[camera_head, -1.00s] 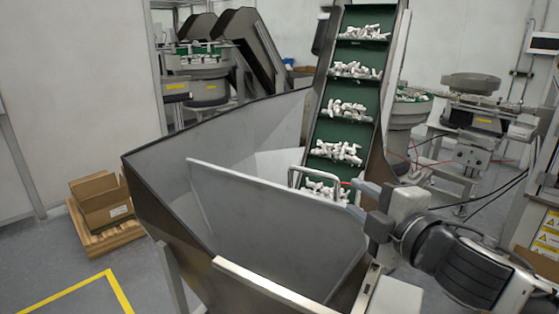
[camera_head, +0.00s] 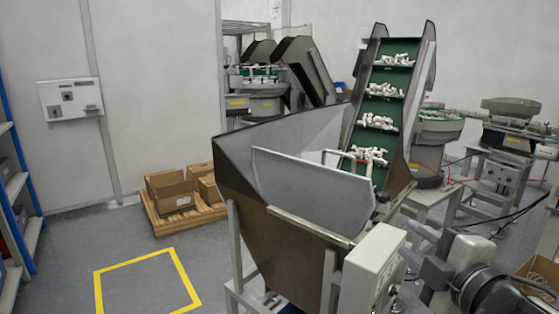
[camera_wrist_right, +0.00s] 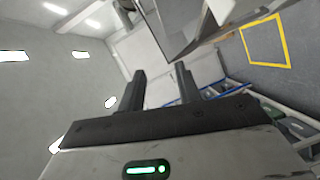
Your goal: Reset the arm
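My right arm comes in at the lower right of the head view. Its gripper (camera_head: 410,245) is beside the control box on the hopper's right side; I cannot tell from this view whether they touch. In the right wrist view the two dark fingers of the right gripper (camera_wrist_right: 160,88) stand apart with nothing between them. My left arm and gripper are not in view.
A large metal hopper (camera_head: 235,180) with a green conveyor (camera_head: 385,108) carrying white parts stands close by. A control box (camera_head: 372,270) is at its front. Cardboard boxes (camera_head: 170,192) lie on a pallet. The yellow floor square (camera_head: 148,262) is empty.

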